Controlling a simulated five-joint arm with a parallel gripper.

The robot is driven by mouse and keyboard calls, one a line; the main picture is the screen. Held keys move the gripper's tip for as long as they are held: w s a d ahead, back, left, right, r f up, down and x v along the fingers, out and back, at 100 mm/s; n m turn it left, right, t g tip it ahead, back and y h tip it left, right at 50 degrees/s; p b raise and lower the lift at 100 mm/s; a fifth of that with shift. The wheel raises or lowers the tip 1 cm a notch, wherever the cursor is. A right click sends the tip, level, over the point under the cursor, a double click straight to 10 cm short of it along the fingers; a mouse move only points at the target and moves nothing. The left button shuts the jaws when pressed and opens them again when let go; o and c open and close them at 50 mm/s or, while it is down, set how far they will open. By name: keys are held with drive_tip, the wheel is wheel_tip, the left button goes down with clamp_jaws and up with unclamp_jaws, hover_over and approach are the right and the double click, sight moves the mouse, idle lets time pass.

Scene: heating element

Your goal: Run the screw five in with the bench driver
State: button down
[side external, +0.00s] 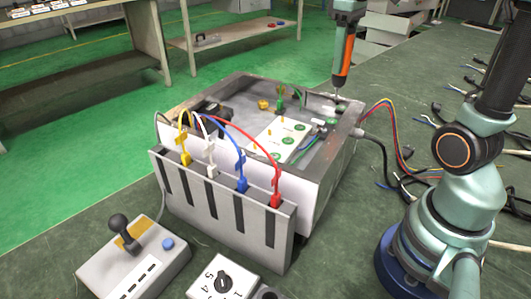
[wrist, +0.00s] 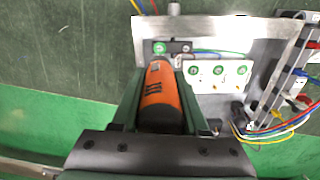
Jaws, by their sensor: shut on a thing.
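My gripper (side external: 346,14) is shut on the orange and black bench driver (side external: 343,62), held upright with its tip down at the far right corner of the open grey box (side external: 335,165). In the wrist view the driver (wrist: 163,98) lies between my gripper's fingers (wrist: 160,72). Its front end is close to a green-ringed screw spot (wrist: 158,48); its tip is hidden, so I cannot tell whether it touches. Several green-ringed screws sit on a white plate (wrist: 218,84) beside it. I cannot tell which screw is number five.
A slotted grey rack (side external: 225,215) with yellow, white, blue and red leads stands at the box's front. A lever box (side external: 130,262) and a numbered dial box (side external: 222,284) are nearer. Loose cables (side external: 400,150) lie right of the box. The box walls stand around the plate.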

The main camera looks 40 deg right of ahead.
idle(0.3)
drive_tip(key=a, duration=0.1)
drive_tip(key=s+a+r, duration=0.1)
drive_tip(key=a, duration=0.3)
drive_tip(key=shift+s+a+r, duration=0.2)
drive_tip(key=shift+r, duration=0.2)
drive_tip(key=shift+f, duration=0.1)
drive_tip(key=shift+f, duration=2.5)
drive_tip(key=shift+f, duration=0.85)
drive_tip(key=shift+r, duration=2.6)
